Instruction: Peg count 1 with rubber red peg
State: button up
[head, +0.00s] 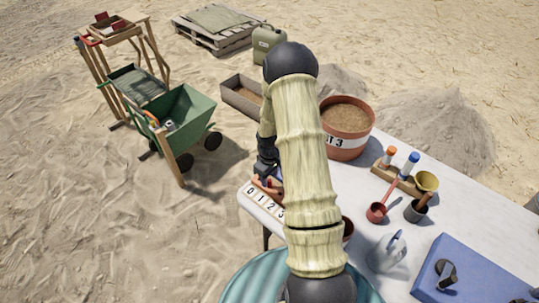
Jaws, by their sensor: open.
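A pale count board (261,198) with the numbers 0, 1, 2 and 3 lies at the left edge of the white table. My gripper (266,178) is small and dark in the head view, just behind the board, and is open. A reddish-brown shape (270,185) shows right at the fingertips, next to the board. I cannot tell whether it is the rubber red peg, or whether it touches the fingers. My arm covers the board's right end and the table just beyond it.
The white table (455,215) holds a large terracotta pot (346,144), a wooden rack (395,180) with bottles, a red scoop (377,212), a dark cup (416,211), a clear jug (388,252) and a blue case (470,275). A green cart (185,115) stands on the sand at left.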

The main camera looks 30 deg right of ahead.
aim_at(269, 180)
notch_tip(269, 180, up, 15)
jog(key=b, duration=0.1)
jog(key=shift+f, duration=0.15)
dwell(0.9)
jog(key=s+a+r+m+t, duration=0.1)
jog(key=s+a+r+m, duration=0.1)
jog(key=s+a+r, duration=0.2)
jog(key=s+a+r+m+t, duration=0.1)
jog(key=s+a+r, duration=0.3)
jog(key=s+a, duration=0.5)
jog(key=shift+s+r+m+t, duration=0.15)
jog(key=shift+s+m+t, duration=0.15)
jog(key=shift+s+m, duration=0.45)
jog(key=shift+d, duration=0.15)
